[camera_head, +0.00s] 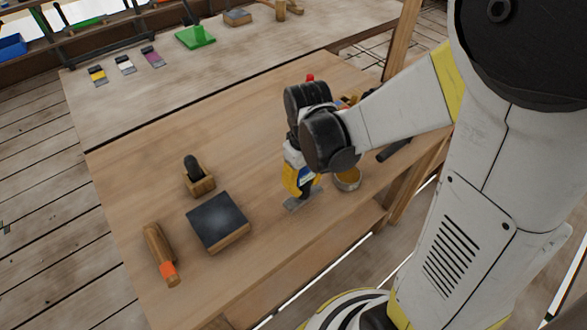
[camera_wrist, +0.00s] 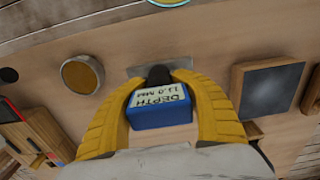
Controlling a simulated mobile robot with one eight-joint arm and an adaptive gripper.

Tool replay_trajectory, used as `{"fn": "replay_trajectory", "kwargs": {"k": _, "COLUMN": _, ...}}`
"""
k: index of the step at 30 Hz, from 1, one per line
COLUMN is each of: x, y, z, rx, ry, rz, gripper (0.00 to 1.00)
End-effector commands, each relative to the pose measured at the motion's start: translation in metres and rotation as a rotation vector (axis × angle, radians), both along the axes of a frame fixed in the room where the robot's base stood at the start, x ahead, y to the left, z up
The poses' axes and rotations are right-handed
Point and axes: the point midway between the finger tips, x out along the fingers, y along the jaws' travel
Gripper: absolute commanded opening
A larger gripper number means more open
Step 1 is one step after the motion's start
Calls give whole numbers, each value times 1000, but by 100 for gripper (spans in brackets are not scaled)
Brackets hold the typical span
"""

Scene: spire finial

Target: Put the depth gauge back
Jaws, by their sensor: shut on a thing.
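The depth gauge (camera_wrist: 160,112) is a blue block with a pale label reading "DEPTH 11.0 MM" and a dark rounded part at its far end. My gripper (camera_wrist: 159,77) has its yellow fingers shut on both sides of the gauge. In the head view my gripper (camera_head: 301,184) is low over the front right part of the wooden bench (camera_head: 258,130). A flat grey plate (camera_head: 299,201) shows just below it; the plate also shows beyond the gauge in the wrist view (camera_wrist: 138,70). I cannot tell whether the gauge touches the plate or bench.
A round brass dish (camera_head: 347,179) stands close right of my gripper. A dark-topped block (camera_head: 217,222), a wooden piece with a black knob (camera_head: 197,177) and an orange-ended wooden tool (camera_head: 160,255) lie to the left. Bench between them is clear.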

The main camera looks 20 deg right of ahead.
Motion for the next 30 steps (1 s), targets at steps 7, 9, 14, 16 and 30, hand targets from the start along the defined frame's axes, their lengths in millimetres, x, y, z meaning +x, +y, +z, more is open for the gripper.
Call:
{"fn": "replay_trajectory", "kwargs": {"k": 7, "x": 0, "y": 0, "z": -38, "rx": 0, "ry": 0, "rz": 0, "gripper": 0}}
{"fn": "replay_trajectory", "kwargs": {"k": 9, "x": 0, "y": 0, "z": -39, "rx": 0, "ry": 0, "rz": 0, "gripper": 0}}
{"fn": "replay_trajectory", "kwargs": {"k": 14, "x": -1, "y": 0, "z": -37, "rx": 0, "ry": 0, "rz": 0, "gripper": 0}}
{"fn": "replay_trajectory", "kwargs": {"k": 16, "x": -1, "y": 0, "z": -38, "rx": 0, "ry": 0, "rz": 0, "gripper": 0}}
{"fn": "replay_trajectory", "kwargs": {"k": 30, "x": -1, "y": 0, "z": -40, "rx": 0, "ry": 0, "rz": 0, "gripper": 58}}
